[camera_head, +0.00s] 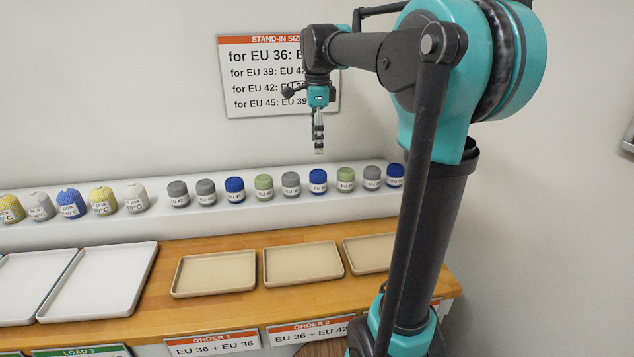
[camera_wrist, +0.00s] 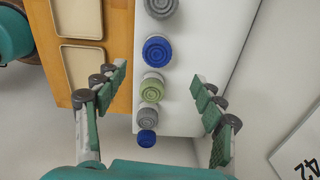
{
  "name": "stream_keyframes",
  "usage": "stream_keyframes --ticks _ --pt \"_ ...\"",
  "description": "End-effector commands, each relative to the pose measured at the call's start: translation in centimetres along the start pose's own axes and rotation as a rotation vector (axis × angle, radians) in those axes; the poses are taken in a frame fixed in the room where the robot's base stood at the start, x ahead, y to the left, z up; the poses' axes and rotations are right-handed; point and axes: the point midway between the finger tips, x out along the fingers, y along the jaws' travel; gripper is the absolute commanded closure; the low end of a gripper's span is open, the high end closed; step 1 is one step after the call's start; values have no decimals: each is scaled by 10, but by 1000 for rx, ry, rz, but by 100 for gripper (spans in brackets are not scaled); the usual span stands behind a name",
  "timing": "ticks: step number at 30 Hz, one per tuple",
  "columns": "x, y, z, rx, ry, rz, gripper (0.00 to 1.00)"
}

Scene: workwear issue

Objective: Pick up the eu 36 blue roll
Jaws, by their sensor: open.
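Three blue rolls stand upright on the white shelf in the head view: one left of centre (camera_head: 234,189), one in the middle (camera_head: 318,181) and one at the right end (camera_head: 395,175). Their size labels are too small to read surely. My gripper (camera_head: 319,145) hangs above the middle blue roll, apart from it. In the wrist view my gripper (camera_wrist: 160,82) is open and empty, its fingers spread on either side of the row. The middle blue roll (camera_wrist: 157,50) and the end blue roll (camera_wrist: 147,138) show between and below them.
Grey and green rolls (camera_head: 345,179) stand close beside the blue ones on the shelf (camera_head: 220,212). Yellow, white and blue ribbed items (camera_head: 71,203) stand at left. Beige trays (camera_head: 303,263) and white trays (camera_head: 98,282) lie on the wooden counter. A stand-in size sign (camera_head: 262,80) hangs behind.

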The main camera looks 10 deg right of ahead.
Motion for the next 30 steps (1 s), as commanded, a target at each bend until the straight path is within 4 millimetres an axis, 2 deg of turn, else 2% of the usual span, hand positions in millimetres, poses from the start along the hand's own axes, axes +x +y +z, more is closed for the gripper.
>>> stream_keyframes --ticks 3,9,16,24,30 --pt "25 0 0 0 0 0 31" --pt "53 0 0 -1 0 0 31" --pt "67 1 0 -1 0 0 31" --pt "104 4 -1 -1 0 0 31" --pt "113 4 -1 -1 0 -1 31"
